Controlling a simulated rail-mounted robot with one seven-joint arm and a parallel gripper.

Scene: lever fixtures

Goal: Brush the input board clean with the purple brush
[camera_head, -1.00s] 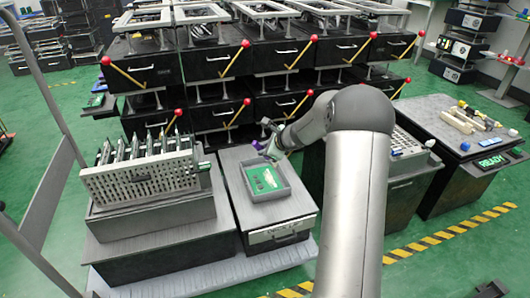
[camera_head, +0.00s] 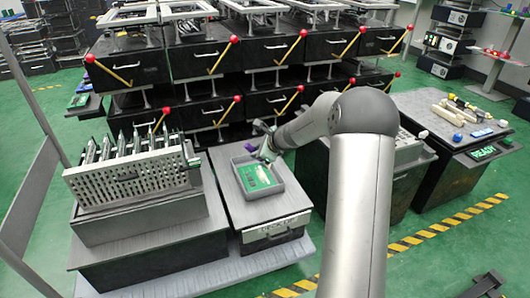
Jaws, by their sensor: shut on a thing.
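A green input board (camera_head: 256,177) lies in a shallow grey tray (camera_head: 283,190) on a grey-topped cabinet in the middle of the view. My gripper (camera_head: 262,146) is above the back part of the tray, shut on the purple brush (camera_head: 250,148). Only a small purple part of the brush shows. The gripper's fingers are small and partly lost against the dark background. I cannot tell whether the bristles touch the board.
A perforated grey rack with upright boards (camera_head: 130,183) stands left of the tray. Black drawer units with red-knobbed levers (camera_head: 233,39) fill the back.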

